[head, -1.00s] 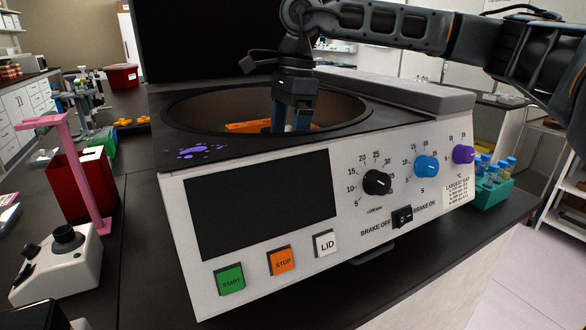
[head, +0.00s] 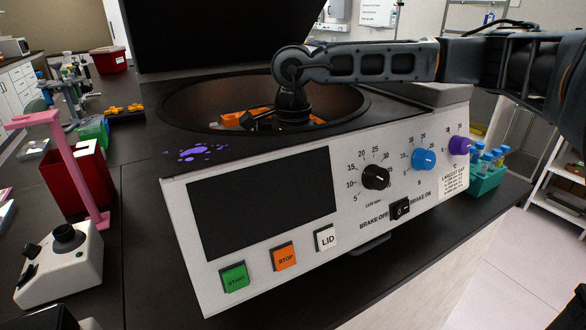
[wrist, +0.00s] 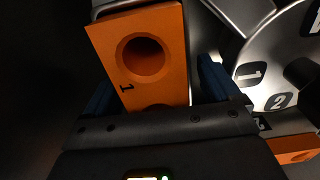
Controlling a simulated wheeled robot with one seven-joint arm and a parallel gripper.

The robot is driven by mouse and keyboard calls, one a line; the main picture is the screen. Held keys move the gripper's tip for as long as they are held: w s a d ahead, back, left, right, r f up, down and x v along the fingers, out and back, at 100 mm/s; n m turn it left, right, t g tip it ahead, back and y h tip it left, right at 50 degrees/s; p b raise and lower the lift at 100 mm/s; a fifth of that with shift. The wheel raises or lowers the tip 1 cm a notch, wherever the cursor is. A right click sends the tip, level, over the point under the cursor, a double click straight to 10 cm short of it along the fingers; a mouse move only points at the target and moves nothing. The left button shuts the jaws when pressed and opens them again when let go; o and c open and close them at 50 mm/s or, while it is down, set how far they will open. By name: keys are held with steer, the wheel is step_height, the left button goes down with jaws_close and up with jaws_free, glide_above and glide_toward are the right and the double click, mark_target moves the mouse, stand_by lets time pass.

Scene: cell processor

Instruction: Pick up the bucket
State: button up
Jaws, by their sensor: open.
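The bucket (wrist: 143,50) is an orange block with a round hole and a "1" on it, in the wrist view. It sits in the centrifuge bowl. My gripper (wrist: 160,88) is open, with one blue finger on each side of the orange block. I cannot tell whether the fingers touch it. In the head view, orange parts (head: 240,119) show inside the bowl, and my arm reaches down into it. My fingertips are hidden there by the arm and the bowl's rim.
The centrifuge (head: 265,205) stands on a dark bench with its lid up. A silver rotor hub (wrist: 265,75) marked 1 and 2 lies right of the bucket. A teal tube rack (head: 487,178) stands to the right. A red bin (head: 75,185) and pink stand (head: 75,170) are at left.

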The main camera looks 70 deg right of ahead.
steer(key=c, duration=1.2)
steer(key=shift+r, duration=0.1)
step_height(320, 180, up, 10)
steer(key=b, duration=0.2)
